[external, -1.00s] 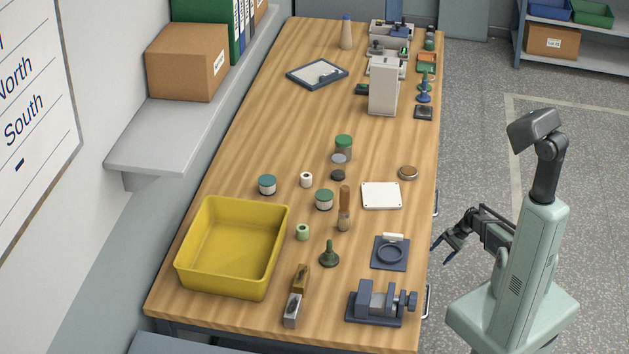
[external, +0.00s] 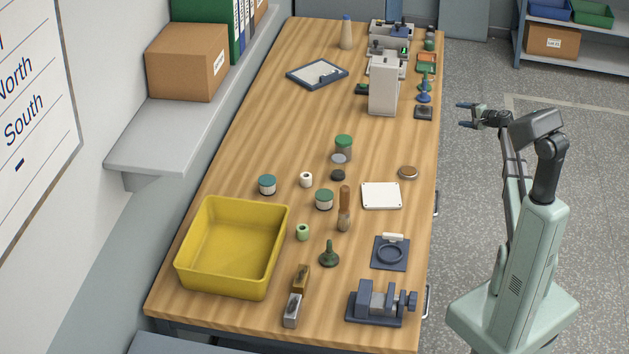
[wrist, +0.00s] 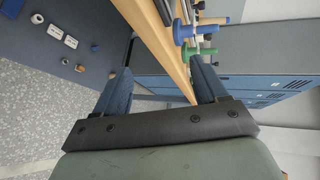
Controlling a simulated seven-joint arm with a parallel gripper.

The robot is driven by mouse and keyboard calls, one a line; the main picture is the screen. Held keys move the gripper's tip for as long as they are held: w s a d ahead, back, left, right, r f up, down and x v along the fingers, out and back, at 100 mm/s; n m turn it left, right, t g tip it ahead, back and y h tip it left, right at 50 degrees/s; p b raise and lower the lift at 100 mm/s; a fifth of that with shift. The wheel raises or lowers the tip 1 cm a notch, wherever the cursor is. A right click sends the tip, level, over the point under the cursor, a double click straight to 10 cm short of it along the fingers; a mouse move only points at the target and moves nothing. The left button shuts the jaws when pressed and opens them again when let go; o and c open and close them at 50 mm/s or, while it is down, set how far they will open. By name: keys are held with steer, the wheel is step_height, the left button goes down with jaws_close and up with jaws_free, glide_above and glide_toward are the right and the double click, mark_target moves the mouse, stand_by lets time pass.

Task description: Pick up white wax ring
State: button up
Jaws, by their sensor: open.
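A small white ring-shaped cylinder (external: 306,180) with a dark hole stands upright on the wooden table, between two teal-lidded jars; it looks like the white wax ring. It is not seen in the wrist view. My gripper (external: 463,115) is raised off the right side of the table, beyond its edge and far from the ring. In the wrist view my gripper (wrist: 163,80) has its two fingers spread apart with nothing between them.
A yellow bin (external: 192,246) stands at the table's near left. A light green ring (external: 303,232), a brush (external: 344,210), a white plate (external: 381,195) and a dark vise (external: 377,300) are nearby. Blue and green pieces (wrist: 190,30) show in the wrist view.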

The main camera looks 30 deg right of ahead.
step_height(320, 180, up, 8)
steer(key=w+a+n, duration=0.1)
steer(key=w+n, duration=0.1)
steer(key=w, duration=0.1)
steer(key=w+a+r+n+y, duration=0.1)
steer(key=w+a+r+n, duration=0.15)
steer(key=a, duration=0.35)
steer(key=w+a+r+n+y, duration=0.2)
steer(key=w+a+r, duration=0.1)
steer(key=a, duration=0.2)
steer(key=w+a+n+g, duration=0.1)
steer(key=a+n+g, duration=0.15)
steer(key=a, duration=0.45)
steer(key=w+a+f+n+g+y, duration=0.1)
steer(key=a+n+g, duration=0.15)
steer(key=a, duration=0.55)
steer(key=w+a+n+g, duration=0.1)
steer(key=w+a+n, duration=0.1)
steer(key=a+n, duration=0.35)
steer(key=r+n+g+h, duration=0.1)
steer(key=n+g+h, duration=0.65)
steer(key=n, duration=0.45)
glide_above(306, 176)
steer(key=s, duration=0.1)
steer(key=shift+g+y, duration=0.25)
steer(key=f, duration=1.3)
steer(key=shift+a, duration=0.35)
